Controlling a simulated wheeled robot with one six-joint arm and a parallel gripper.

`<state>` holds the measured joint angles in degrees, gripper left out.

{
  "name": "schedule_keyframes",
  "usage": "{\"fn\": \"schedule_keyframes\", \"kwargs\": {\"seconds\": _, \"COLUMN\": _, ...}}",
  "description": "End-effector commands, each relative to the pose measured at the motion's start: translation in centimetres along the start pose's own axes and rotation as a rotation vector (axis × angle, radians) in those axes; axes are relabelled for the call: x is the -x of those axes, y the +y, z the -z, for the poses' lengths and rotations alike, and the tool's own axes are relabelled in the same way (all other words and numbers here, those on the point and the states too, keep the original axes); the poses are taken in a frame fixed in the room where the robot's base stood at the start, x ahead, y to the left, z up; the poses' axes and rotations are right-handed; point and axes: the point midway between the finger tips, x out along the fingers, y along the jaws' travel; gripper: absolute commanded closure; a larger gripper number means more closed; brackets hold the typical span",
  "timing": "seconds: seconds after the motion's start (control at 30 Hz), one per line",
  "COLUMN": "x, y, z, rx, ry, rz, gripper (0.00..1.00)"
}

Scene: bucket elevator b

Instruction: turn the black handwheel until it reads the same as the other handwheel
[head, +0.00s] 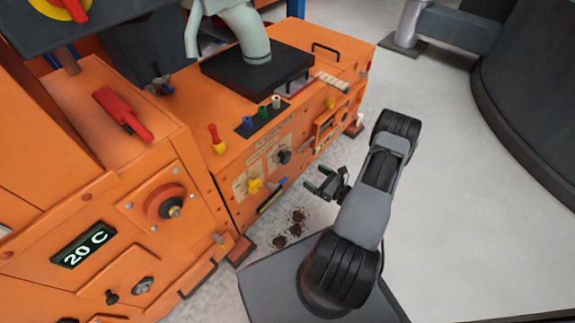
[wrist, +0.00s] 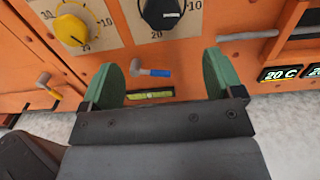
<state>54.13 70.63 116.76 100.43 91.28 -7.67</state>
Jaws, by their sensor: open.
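The black handwheel (head: 283,156) is on the orange machine's front panel, on a pale scale plate. In the wrist view the black handwheel (wrist: 160,14) is cut off by the top edge, with 10 at its right and 20 below. Its exact reading is unclear. The yellow handwheel (head: 254,185) sits to its left; in the wrist view the yellow handwheel (wrist: 71,29) has its mark toward 20 at lower right. My gripper (head: 317,181) is open and empty, in front of the panel and apart from both wheels. Its green fingers also show in the wrist view (wrist: 166,78).
A blue-tipped lever (wrist: 152,72) and a green level vial (wrist: 150,94) lie below the black handwheel. A small lever (wrist: 47,84) is at left, and a grey bar (wrist: 247,36) at right. Dark clumps (head: 290,226) lie on the floor.

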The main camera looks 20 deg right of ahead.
Motion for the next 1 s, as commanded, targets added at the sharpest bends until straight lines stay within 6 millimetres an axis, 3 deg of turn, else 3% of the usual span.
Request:
{"fn": "schedule_keyframes", "kwargs": {"seconds": 0.17, "x": -2.0, "y": -0.1, "z": 0.7, "rx": -0.007, "ry": -0.002, "rz": 0.012, "gripper": 0.14}}
{"fn": "schedule_keyframes", "kwargs": {"seconds": 0.6, "x": -10.1, "y": -0.1, "z": 0.7, "rx": -0.005, "ry": -0.002, "rz": 0.011, "gripper": 0.14}}
{"fn": "schedule_keyframes", "kwargs": {"seconds": 0.8, "x": -12.3, "y": -0.2, "z": 0.6, "rx": -0.005, "ry": -0.001, "rz": 0.013, "gripper": 0.14}}
{"fn": "schedule_keyframes", "kwargs": {"seconds": 1.0, "x": -13.3, "y": -0.3, "z": 0.5, "rx": -0.007, "ry": -0.002, "rz": 0.014, "gripper": 0.14}}
